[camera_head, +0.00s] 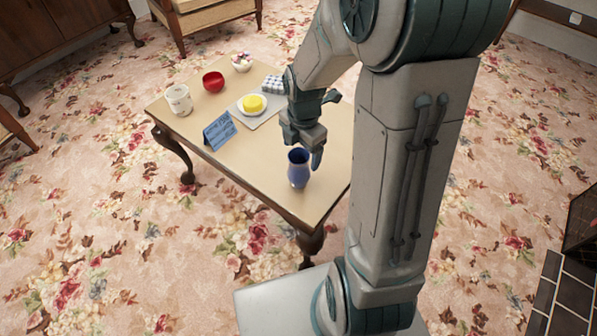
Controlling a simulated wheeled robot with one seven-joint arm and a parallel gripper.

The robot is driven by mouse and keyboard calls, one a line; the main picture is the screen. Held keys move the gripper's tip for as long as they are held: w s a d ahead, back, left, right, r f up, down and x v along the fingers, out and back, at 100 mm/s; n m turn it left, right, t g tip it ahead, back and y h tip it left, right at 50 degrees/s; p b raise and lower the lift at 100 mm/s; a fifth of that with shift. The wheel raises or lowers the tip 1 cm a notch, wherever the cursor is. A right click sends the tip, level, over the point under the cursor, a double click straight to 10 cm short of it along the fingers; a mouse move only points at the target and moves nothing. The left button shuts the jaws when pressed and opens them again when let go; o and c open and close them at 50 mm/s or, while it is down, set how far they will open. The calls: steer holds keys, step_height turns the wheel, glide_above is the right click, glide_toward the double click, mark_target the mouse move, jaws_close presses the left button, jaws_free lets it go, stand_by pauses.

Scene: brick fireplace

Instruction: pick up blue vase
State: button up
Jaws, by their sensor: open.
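The blue vase (298,174) stands upright near the front right corner of the wooden table (267,182). My gripper (303,152) is open and points down at the vase's top. One finger shows beside the vase's rim on the right. The other finger is hard to make out near the rim, so I cannot tell whether the fingers touch the vase or straddle it. My arm hides the table's right end.
Farther back on the table are a blue card (219,131), a white mug (179,100), a red bowl (213,82), a small bowl with contents (242,62), a checkered cloth (273,84) and a plate with a yellow item (252,103). The table's front left is clear.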

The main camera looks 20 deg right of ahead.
mark_target(299, 156)
steer(key=f+b, duration=0.1)
steer(key=f, duration=0.2)
steer(key=f+b, duration=0.1)
steer(key=f, duration=0.1)
steer(key=shift+w+a+f+b, duration=0.15)
steer(key=shift+a+f+b, duration=0.1)
steer(key=shift+f+b, duration=0.1)
steer(key=shift+r, duration=0.1)
steer(key=shift+c, duration=0.3)
steer(key=c, duration=1.1)
steer(key=shift+r, duration=0.1)
